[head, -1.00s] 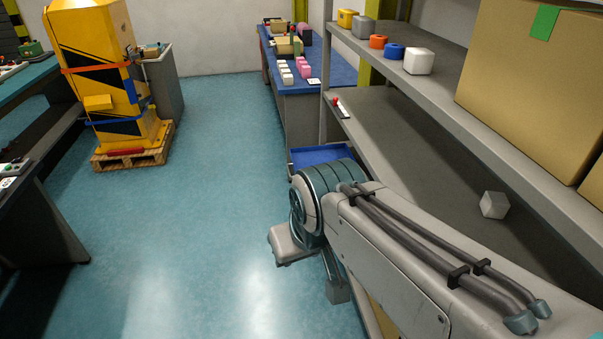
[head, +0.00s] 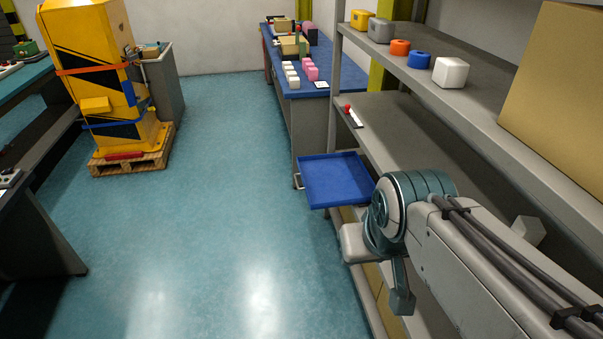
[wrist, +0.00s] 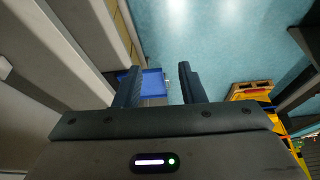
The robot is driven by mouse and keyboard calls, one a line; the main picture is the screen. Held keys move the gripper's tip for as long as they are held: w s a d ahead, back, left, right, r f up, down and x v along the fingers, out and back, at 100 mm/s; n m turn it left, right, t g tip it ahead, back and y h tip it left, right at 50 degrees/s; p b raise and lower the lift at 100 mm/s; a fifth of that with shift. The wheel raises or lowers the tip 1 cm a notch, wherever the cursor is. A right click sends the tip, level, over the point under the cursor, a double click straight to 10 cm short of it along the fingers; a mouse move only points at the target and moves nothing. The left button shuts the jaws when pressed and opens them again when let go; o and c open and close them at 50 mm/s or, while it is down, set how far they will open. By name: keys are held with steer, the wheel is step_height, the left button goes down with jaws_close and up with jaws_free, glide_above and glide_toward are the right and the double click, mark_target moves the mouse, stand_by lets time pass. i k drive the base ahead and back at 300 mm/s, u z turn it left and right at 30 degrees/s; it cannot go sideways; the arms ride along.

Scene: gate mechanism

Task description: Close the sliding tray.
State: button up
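The sliding tray (head: 335,180) is a shallow blue tray. In the head view it juts out from the left end of the grey shelf unit, over the aisle, and looks pulled out. A small light handle (head: 297,181) shows at its left edge. My arm's joint covers its right corner. In the wrist view the tray (wrist: 153,82) appears small between the fingers, some distance beyond them. My gripper (wrist: 158,70) is open, with a wide empty gap between its two dark fingers. It touches nothing that I can see.
The shelf unit (head: 440,88) runs along the right, close to my arm. A blue-topped bench (head: 340,75) stands behind the tray. A yellow machine (head: 95,75) on a pallet (head: 130,165) is at the left. The blue-green floor (head: 220,220) between them is clear.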

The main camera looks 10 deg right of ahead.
mark_target(329, 180)
steer(key=i, duration=1.35)
